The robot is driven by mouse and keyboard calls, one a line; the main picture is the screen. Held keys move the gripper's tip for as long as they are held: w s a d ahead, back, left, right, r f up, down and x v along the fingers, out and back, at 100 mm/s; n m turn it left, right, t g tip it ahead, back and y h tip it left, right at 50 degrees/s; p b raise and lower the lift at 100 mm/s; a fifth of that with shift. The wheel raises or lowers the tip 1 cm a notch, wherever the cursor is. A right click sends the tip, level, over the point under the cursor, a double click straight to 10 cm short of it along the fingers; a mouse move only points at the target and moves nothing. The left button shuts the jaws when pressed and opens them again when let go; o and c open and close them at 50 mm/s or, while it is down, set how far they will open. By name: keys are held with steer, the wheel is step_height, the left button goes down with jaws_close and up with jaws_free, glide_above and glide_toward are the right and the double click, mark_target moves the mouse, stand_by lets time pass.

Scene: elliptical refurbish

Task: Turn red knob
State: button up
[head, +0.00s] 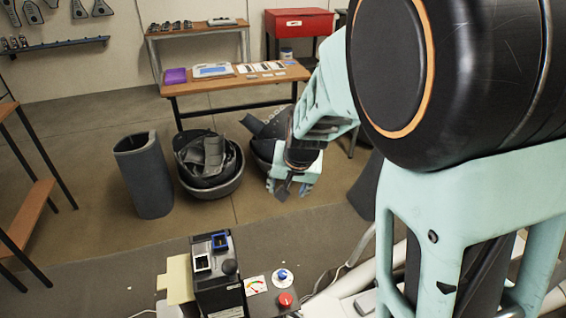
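The red knob (285,299) sits low in the head view, on the dark top of a unit near the bottom edge. A blue knob with a white surround (283,275) is just behind it. A gauge with a coloured scale (255,285) lies to their left. My gripper (288,190) hangs from my arm above and beyond the knobs, apart from them, pointing downward. Its fingers are small and dark here, and their opening is unclear. Nothing is visibly held.
A black box with blue and white sockets (218,275) stands left of the knobs. A grey cylindrical bin (146,175) and a round basket (208,165) stand on the floor beyond. A wooden table (190,88) is further back. My arm blocks the right side.

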mark_target(285, 299)
steer(key=s+f+m+g+h, duration=0.1)
steer(key=s+f+m+g, duration=0.15)
steer(key=s+f, duration=0.6)
steer(key=s+f+m+g, duration=0.25)
steer(key=s+f, duration=0.25)
steer(key=f, duration=0.6)
steer(key=shift+n, duration=0.4)
steer(key=f+b, duration=0.1)
steer(key=f, duration=0.2)
steer(key=f+b, duration=0.1)
steer(key=f, duration=0.3)
steer(key=a+f+b, duration=0.1)
steer(key=f, duration=0.2)
steer(key=shift+f, duration=0.2)
steer(key=c, duration=1.2)
steer(key=shift+o, duration=0.2)
steer(key=shift+m, duration=0.4)
steer(key=m+p, duration=0.1)
steer(key=m, duration=0.3)
steer(key=shift+r+m+p, duration=0.1)
steer(key=shift+m+p, duration=0.2)
steer(key=shift+p, duration=0.05)
steer(key=shift+m+p, duration=0.75)
steer(key=shift+m, duration=1.45)
